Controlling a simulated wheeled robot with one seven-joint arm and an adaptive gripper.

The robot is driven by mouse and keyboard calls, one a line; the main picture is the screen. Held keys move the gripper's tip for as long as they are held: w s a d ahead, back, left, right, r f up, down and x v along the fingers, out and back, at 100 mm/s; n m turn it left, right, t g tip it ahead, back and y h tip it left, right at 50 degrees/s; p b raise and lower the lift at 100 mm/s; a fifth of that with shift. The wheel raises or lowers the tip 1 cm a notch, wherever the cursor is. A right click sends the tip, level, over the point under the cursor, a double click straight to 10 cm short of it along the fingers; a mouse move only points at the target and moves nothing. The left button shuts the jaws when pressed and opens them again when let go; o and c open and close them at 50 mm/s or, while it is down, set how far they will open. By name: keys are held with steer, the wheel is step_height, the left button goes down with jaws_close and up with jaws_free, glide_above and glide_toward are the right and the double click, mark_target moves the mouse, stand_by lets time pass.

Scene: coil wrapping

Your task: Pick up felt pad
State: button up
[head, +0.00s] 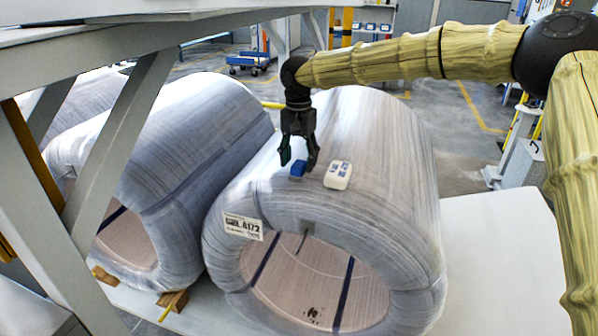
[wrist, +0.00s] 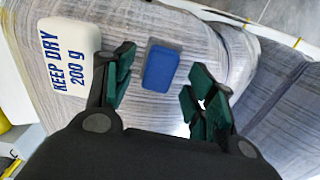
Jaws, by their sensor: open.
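A small blue block (head: 298,169), which I take to be the felt pad, lies on top of the wrapped coil (head: 400,190). It also shows in the wrist view (wrist: 160,67) as a blue rounded rectangle between and slightly beyond my fingertips. My gripper (head: 299,158) points down above the coil. Its green-tipped fingers (wrist: 158,85) are open and apart, with nothing held between them. In the head view the right finger is close to the pad; I cannot tell whether they touch.
A white packet (head: 338,175) marked "KEEP DRY 200 g" (wrist: 70,55) lies beside the pad. A second wrapped coil (head: 185,160) stands at the left. A grey steel frame (head: 110,165) rises at the left. A white label (head: 243,226) is on the coil's front.

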steer(key=shift+f, duration=1.05)
steer(key=c, duration=1.1)
steer(key=shift+r, duration=0.1)
steer(key=shift+r, duration=1.4)
steer(key=shift+s+r, duration=0.15)
steer(key=shift+r, duration=0.15)
steer(key=s+a+r, duration=0.1)
steer(key=s, duration=1.4)
steer(key=shift+s+r+b, duration=0.2)
steer(key=shift+s+b, duration=0.15)
